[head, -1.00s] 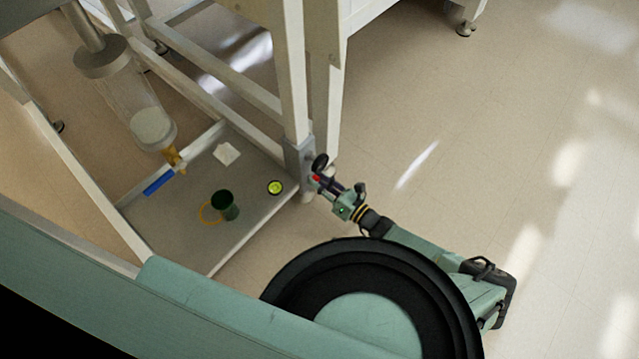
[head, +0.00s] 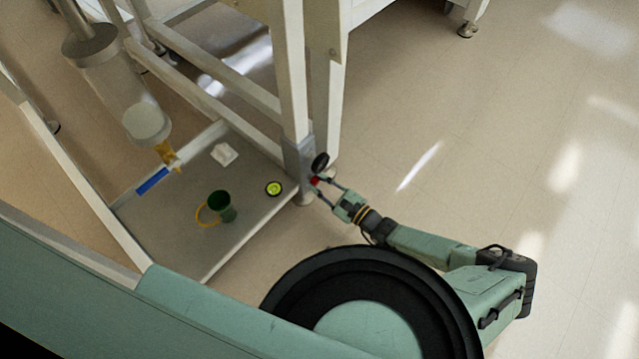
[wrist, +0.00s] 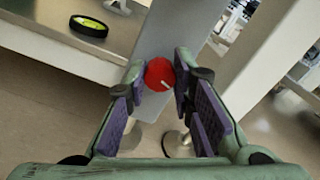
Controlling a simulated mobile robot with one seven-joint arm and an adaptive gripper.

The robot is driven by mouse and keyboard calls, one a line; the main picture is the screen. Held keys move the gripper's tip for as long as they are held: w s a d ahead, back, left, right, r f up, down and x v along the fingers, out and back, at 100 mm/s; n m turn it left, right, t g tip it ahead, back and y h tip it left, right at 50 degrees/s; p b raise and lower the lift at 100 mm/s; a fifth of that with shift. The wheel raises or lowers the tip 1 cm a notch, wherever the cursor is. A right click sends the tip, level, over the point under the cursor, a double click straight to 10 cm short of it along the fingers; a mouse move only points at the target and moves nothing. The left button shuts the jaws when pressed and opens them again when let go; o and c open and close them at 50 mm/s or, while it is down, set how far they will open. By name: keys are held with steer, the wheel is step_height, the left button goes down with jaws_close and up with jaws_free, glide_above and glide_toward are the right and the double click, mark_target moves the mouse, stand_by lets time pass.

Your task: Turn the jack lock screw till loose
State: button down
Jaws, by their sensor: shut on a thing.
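The lock screw has a round red knob (wrist: 159,74) with a small white mark on its face. It sits on the grey metal sleeve (wrist: 172,30) of a frame leg; the knob also shows in the head view (head: 315,181). My gripper (wrist: 160,70) has one fingertip on each side of the knob and is shut on it. In the head view my gripper (head: 322,188) reaches the leg from the lower right. The screw's shaft is hidden behind the knob.
A black round part (head: 320,162) stands out from the leg just above the knob. Left of the leg is a low shelf (head: 235,245) with a yellow-green disc (head: 273,188), a green cup (head: 221,206) and a white block (head: 224,154). Floor to the right is clear.

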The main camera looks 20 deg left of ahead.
steer(key=n, duration=0.5)
steer(key=shift+n, duration=0.3)
steer(key=n, duration=0.5)
steer(key=shift+b, duration=0.35)
steer(key=n, duration=0.6)
steer(key=n+b, duration=0.1)
steer(key=n, duration=0.4)
steer(key=shift+n, duration=0.3)
steer(key=c, duration=1.4)
jaws_free()
steer(key=shift+o, duration=0.2)
